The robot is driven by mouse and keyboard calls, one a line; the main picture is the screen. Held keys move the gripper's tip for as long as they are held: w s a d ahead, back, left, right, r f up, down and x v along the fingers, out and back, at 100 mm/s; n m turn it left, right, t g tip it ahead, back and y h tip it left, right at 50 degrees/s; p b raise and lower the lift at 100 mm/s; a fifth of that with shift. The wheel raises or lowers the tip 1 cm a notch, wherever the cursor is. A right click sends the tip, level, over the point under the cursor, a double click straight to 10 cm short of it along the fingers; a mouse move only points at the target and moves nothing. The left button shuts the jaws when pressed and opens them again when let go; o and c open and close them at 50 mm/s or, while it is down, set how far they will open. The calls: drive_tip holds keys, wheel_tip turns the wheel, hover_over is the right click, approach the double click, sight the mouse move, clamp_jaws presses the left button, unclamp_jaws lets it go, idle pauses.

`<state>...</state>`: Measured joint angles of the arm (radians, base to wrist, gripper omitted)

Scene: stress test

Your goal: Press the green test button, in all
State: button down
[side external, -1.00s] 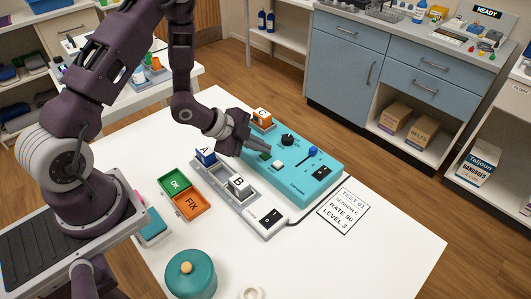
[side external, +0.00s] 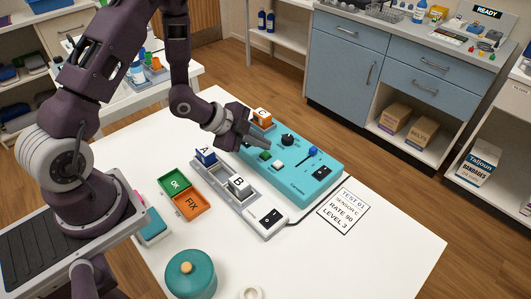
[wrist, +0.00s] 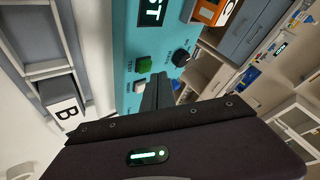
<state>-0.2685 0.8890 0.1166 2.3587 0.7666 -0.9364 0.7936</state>
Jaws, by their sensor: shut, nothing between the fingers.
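The green test button (side external: 265,155) is on the teal console (side external: 318,187), beside a white button (side external: 278,164) and a black knob (side external: 288,140). In the wrist view the green button (wrist: 143,64) stands clear of my fingers, with the white button (wrist: 139,86) near them. My gripper (side external: 268,145) is shut and empty, its fingertips just above and behind the green button in the side view. In the wrist view my gripper (wrist: 158,80) points at the console between the buttons and the knob. I cannot tell the exact gap to the console.
A blue lever (side external: 313,151), a test card (side external: 343,211), OK and FIX trays (side external: 190,206) and a teal pot (side external: 190,274) are nearby.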

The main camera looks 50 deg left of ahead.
sight(261, 153)
drive_tip(key=shift+r, duration=2.5)
drive_tip(key=shift+w+a+r, duration=0.1)
drive_tip(key=shift+a+r, duration=0.05)
drive_tip(key=shift+r, duration=0.15)
drive_tip(key=s+a+r+n+y, duration=0.2)
drive_tip(key=s+r+n+y, duration=0.15)
drive_tip(key=r, duration=0.45)
drive_tip(key=s+a+r+n+y, duration=0.1)
drive_tip(key=s+r+n+y, duration=0.2)
drive_tip(key=r, duration=0.4)
drive_tip(key=s+d+r+n+g+h, duration=0.1)
drive_tip(key=s+d+r+n, duration=0.1)
drive_tip(key=s, duration=0.7)
drive_tip(key=s+d+r+n+g+h, duration=0.1)
drive_tip(key=s+d+r+n, duration=0.2)
drive_tip(key=s, duration=0.6)
drive_tip(key=shift+s+d+n+g+h, duration=0.4)
drive_tip(key=shift+d+n, duration=0.4)
drive_tip(key=shift+n, duration=0.35)
